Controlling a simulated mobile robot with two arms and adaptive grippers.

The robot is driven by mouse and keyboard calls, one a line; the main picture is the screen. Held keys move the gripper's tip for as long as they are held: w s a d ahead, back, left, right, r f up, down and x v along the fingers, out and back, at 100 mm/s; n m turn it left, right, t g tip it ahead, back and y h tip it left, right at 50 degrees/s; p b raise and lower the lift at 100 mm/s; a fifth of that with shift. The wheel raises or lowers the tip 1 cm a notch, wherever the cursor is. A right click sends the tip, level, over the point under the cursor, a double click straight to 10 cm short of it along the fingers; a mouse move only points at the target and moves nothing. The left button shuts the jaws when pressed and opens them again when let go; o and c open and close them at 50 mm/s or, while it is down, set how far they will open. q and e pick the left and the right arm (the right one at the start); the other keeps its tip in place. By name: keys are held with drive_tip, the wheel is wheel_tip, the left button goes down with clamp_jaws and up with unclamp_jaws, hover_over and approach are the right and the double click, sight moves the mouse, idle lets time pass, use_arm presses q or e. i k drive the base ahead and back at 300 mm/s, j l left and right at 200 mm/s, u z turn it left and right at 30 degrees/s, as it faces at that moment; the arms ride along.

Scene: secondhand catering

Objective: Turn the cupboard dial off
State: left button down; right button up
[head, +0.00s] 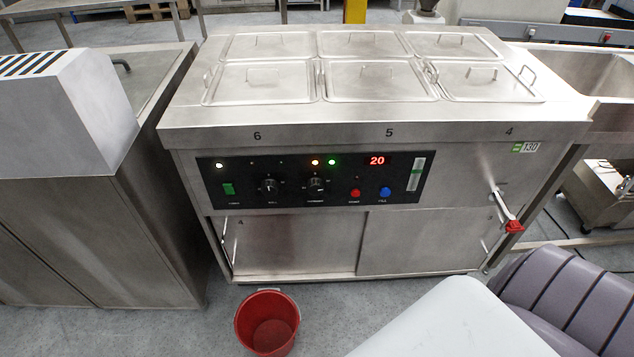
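The cupboard dial (316,185) is a black knob with a pale pointer, the right one of two knobs on the black control panel (300,200) of a steel food-warming counter. The label below it is small and looks like "cupboard". Its pointer direction is too small to read surely. Neither of my grippers is in view; parts of my own body show at the lower right.
The panel also has a green switch (229,189), a red display reading 20 (377,161), a red button (355,193) and a blue button (385,193). A red bucket (267,322) stands on the floor in front. A red-handled tap (514,226) sticks out at right.

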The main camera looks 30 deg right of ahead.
sight(315, 185)
drive_tip(key=z, duration=0.85)
